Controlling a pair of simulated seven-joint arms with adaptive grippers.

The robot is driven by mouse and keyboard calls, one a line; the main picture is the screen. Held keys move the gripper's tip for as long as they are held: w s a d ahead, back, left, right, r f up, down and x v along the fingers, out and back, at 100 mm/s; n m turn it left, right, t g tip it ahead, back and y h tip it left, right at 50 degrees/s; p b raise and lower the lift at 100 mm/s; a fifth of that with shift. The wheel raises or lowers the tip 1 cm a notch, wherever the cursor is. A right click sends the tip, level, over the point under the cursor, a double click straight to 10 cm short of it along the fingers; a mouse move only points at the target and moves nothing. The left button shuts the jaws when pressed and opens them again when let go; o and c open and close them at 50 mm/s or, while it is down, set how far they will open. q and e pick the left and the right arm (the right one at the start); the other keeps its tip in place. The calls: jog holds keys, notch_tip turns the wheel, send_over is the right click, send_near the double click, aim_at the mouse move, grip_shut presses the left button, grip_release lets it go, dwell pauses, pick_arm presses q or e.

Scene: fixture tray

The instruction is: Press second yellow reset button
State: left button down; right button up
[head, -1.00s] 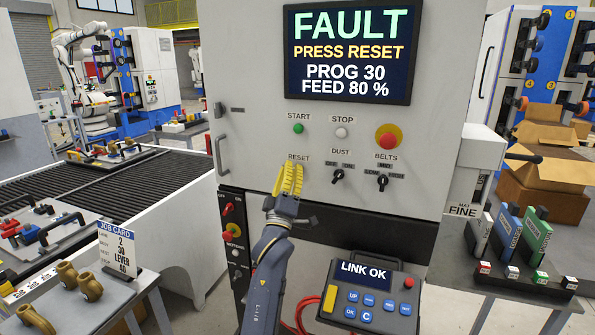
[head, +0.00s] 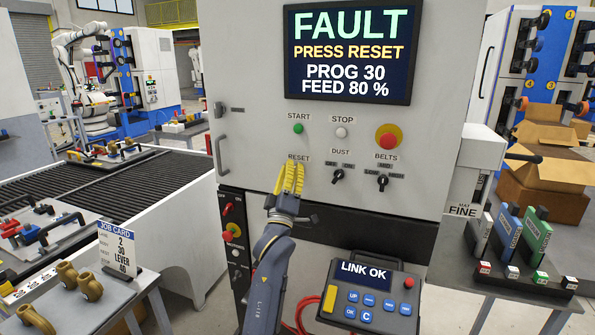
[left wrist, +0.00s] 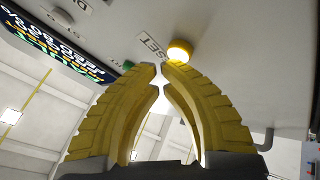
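The grey machine panel (head: 240,150) shows FAULT and PRESS RESET on its screen (head: 347,52). Under the RESET label, the reset button is hidden by my left gripper (head: 294,163) in the head view. In the left wrist view the round yellow reset button (left wrist: 179,51) is lit and sits by the tip of the right-hand finger. My left gripper's yellow fingers (left wrist: 160,69) are nearly together, with a thin gap and nothing held. I cannot tell whether a fingertip touches the button. My right gripper is out of view.
Nearby on the panel are a green START button (head: 298,128), a pale STOP button (head: 341,132), a red stop knob (head: 388,136) and black DUST (head: 338,176) and BELTS (head: 383,181) knobs. A blue-keyed pendant (head: 409,282) stands below right, with a red cable beside it.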

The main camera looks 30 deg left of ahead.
pick_arm(q)
jog(key=shift+w+a, duration=0.1)
jog(key=shift+w, duration=0.35)
dwell(0.8)
jog(key=shift+s, duration=0.15)
jog(key=shift+s+d, duration=0.2)
jog(key=shift+s, duration=0.55)
jog(key=shift+s+d, duration=0.25)
jog(key=shift+s, duration=1)
jog(key=shift+s+d, duration=0.2)
jog(key=shift+s, duration=1)
